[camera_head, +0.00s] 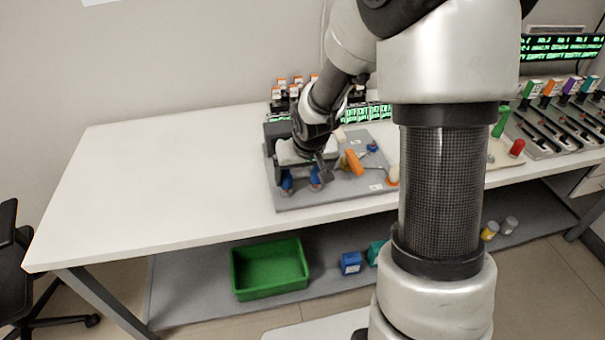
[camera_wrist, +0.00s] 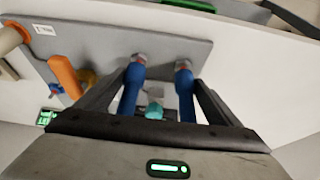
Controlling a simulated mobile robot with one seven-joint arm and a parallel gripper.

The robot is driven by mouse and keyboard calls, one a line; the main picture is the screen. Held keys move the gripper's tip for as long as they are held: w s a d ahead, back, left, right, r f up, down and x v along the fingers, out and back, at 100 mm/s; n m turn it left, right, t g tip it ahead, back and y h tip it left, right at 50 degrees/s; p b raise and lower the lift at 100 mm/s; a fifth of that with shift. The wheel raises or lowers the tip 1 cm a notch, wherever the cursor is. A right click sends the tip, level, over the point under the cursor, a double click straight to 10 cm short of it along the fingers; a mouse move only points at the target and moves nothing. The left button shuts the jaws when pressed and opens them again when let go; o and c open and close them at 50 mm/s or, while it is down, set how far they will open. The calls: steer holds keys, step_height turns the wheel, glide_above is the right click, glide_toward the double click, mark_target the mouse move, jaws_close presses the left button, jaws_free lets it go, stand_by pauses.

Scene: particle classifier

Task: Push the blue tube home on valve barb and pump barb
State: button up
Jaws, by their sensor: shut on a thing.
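The blue tube (camera_wrist: 131,97) shows in the wrist view as two parallel blue lengths between my fingers. Their far ends meet two grey-and-reddish fittings (camera_wrist: 183,65) on the grey board; I cannot tell which is the valve barb and which the pump barb, or how far the tube sits on them. My gripper (camera_wrist: 160,85) is shut on the blue tube, one finger outside each length. A small teal piece (camera_wrist: 154,110) lies between the lengths. In the head view the blue ends (camera_head: 287,182) show beneath my gripper (camera_head: 304,172); the rest of the tube is hidden.
The grey board (camera_head: 300,202) lies on the white table (camera_head: 150,180). An orange handle-like part (camera_head: 354,162) stands to the right of my gripper. Orange-capped items (camera_head: 296,82) stand behind. The table's left side is clear. A green bin (camera_head: 270,270) is on the lower shelf.

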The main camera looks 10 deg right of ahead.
steer(key=shift+f+b, duration=0.5)
steer(key=shift+f, duration=0.15)
steer(key=shift+s+f, duration=0.1)
steer(key=shift+f, duration=0.15)
steer(key=o, duration=1)
steer(key=shift+p+v, duration=2.05)
steer(key=shift+v, duration=6.7)
